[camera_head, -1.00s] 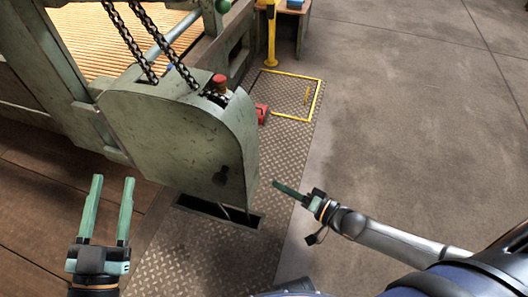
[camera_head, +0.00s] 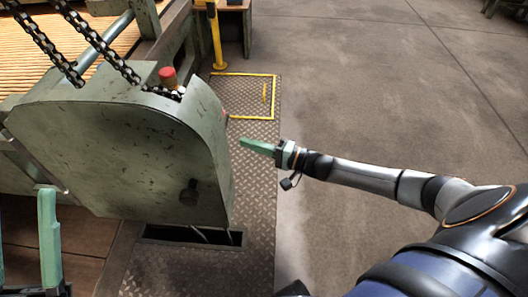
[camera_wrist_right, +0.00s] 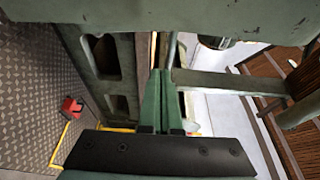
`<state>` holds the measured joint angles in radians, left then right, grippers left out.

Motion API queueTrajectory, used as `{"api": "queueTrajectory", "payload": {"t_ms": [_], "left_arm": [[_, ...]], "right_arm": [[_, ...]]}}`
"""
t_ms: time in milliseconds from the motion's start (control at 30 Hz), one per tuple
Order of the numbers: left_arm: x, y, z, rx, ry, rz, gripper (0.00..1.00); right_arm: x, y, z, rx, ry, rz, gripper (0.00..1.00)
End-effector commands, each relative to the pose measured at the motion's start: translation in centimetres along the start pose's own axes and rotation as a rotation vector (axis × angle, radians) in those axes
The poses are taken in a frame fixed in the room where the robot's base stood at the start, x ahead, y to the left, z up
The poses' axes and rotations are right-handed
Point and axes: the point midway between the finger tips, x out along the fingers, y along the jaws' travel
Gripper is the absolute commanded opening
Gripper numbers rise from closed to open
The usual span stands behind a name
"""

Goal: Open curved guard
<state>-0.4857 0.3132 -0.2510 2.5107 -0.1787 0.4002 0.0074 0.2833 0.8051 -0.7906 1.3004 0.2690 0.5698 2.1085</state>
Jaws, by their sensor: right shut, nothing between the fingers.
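The curved guard (camera_head: 120,155) is a worn green metal housing with a rounded right edge, in the left half of the head view. It looks closed against the machine. A dark round knob (camera_head: 188,190) sits low on its face. My right gripper (camera_head: 243,142) is shut and empty, just right of the guard's curved edge; whether it touches the guard cannot be told. Its closed green fingers (camera_wrist_right: 160,95) show in the wrist view, below a green panel across the top. My left gripper (camera_head: 24,215) is open at the lower left edge, partly out of frame, before the guard.
A dark floor slot (camera_head: 192,236) lies below the guard. A yellow post (camera_head: 215,35) and yellow floor frame (camera_head: 274,97) stand behind. Concrete floor at right is clear.

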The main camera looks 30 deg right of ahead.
Motion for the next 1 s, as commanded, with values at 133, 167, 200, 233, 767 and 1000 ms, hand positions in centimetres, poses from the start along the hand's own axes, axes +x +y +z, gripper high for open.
{"api": "queueTrajectory", "payload": {"t_ms": [133,167,200,233,767,1000], "left_arm": [[-0.9,0.5,0.9,0.006,-0.006,0.004,0.5],[-1.0,0.6,1.1,0.007,-0.007,0.004,0.5],[-0.8,0.5,0.9,0.007,-0.008,0.004,0.5],[-0.7,0.5,0.9,0.007,-0.008,0.004,0.5],[-0.8,0.5,0.9,0.008,-0.008,0.004,0.5],[-0.8,0.5,0.9,0.008,-0.009,0.004,0.5]], "right_arm": [[2.7,0.2,0.1,-0.001,-0.001,-0.002,0.0],[3.2,0.2,0.0,-0.001,-0.001,-0.003,0.0],[2.6,0.2,0.7,0.003,-0.001,0.003,0.0],[2.4,0.2,1.1,0.003,-0.001,0.003,0.0],[1.4,0.0,3.8,-0.001,0.001,0.002,0.0],[1.4,0.0,3.8,-0.001,0.001,0.002,0.0]]}}
